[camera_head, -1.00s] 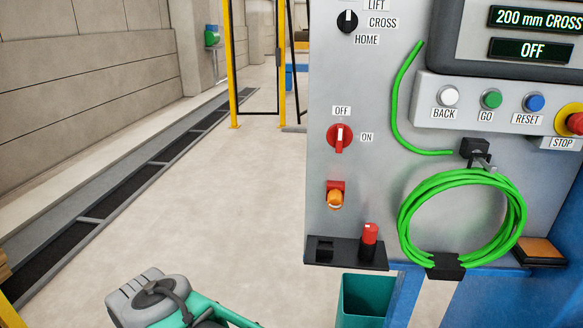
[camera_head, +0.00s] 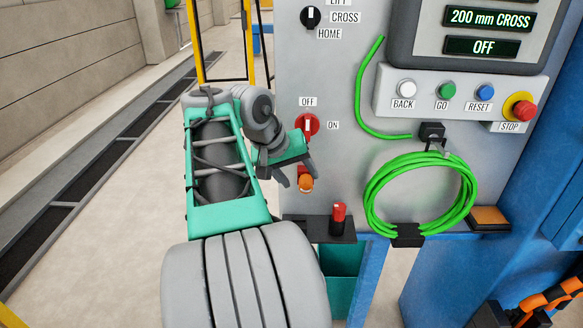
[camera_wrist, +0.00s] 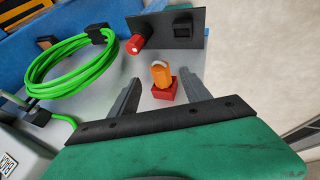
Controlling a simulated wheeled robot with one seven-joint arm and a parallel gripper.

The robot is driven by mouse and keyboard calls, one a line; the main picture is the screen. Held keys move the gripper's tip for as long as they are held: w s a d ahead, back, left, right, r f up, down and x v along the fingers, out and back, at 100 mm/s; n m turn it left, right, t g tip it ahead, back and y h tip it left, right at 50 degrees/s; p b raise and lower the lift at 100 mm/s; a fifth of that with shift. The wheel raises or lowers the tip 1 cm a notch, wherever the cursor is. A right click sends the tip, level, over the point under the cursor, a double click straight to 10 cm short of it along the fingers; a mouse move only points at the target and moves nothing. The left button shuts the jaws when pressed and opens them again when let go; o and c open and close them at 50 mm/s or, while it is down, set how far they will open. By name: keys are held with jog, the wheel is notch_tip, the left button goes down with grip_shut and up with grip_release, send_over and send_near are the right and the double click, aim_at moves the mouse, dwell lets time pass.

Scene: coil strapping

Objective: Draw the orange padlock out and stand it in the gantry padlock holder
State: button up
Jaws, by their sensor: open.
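The orange padlock (camera_head: 305,184) hangs in a red hasp block on the panel, below the red OFF/ON switch (camera_head: 308,124). In the wrist view the padlock (camera_wrist: 160,74) shows its pale end, with the red block (camera_wrist: 166,91) behind it. My gripper (camera_head: 298,175) is open and in front of the padlock. In the wrist view its fingers (camera_wrist: 160,84) lie on either side of the padlock and block, with gaps; I see no contact. The black holder ledge (camera_head: 325,233) is below; in the wrist view it shows an empty square socket (camera_wrist: 182,30).
A red-topped piece (camera_head: 339,217) stands on the ledge beside the socket. A coiled green cable (camera_head: 420,195) hangs to the right. Buttons and a red stop knob (camera_head: 524,110) are higher up. A green bin (camera_head: 340,262) is below the ledge. Open floor is on the left.

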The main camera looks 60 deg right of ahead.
aim_at(303, 183)
jog(key=x, duration=0.4)
jog(key=shift+c, duration=0.6)
grip_shut()
jog(key=c, duration=0.6)
grip_release()
grip_shut()
jog(key=shift+s+a, duration=0.15)
jog(key=shift+a, duration=0.2)
